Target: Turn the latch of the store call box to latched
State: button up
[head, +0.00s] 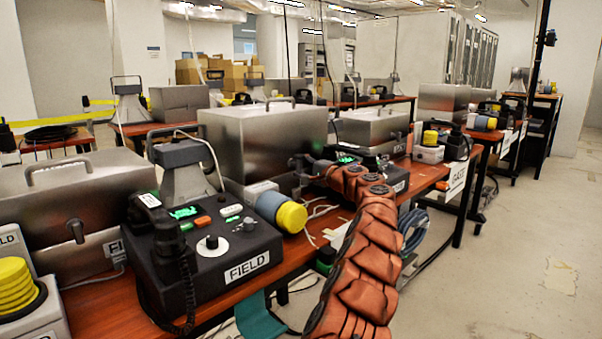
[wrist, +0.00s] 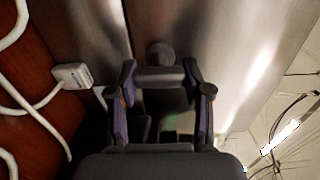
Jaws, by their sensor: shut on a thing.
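My gripper (wrist: 160,82) is shut on the latch (wrist: 160,73), a grey bar held crosswise between the two fingertips. A round grey knob (wrist: 160,53) sits just beyond the bar, against a brushed steel surface. In the head view my gripper (head: 303,165) is at the right front of a large steel box (head: 262,137), at the end of my orange-sleeved arm. The fingertips and latch are too small and dark there to tell the latch's angle. I cannot read a STORE label; a white label (head: 400,187) beside my arm is partly hidden.
The FIELD call box (head: 247,269), with a corded handset and blue-yellow cylinder (head: 282,212), stands at the front left. Another steel box (head: 371,126) is behind my gripper. White cables (wrist: 32,122) lie on the wooden table at left in the wrist view. The floor at right (head: 510,260) is clear.

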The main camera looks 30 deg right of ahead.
dwell(0.4)
jog(key=o, duration=1.2)
jog(key=shift+v, duration=6)
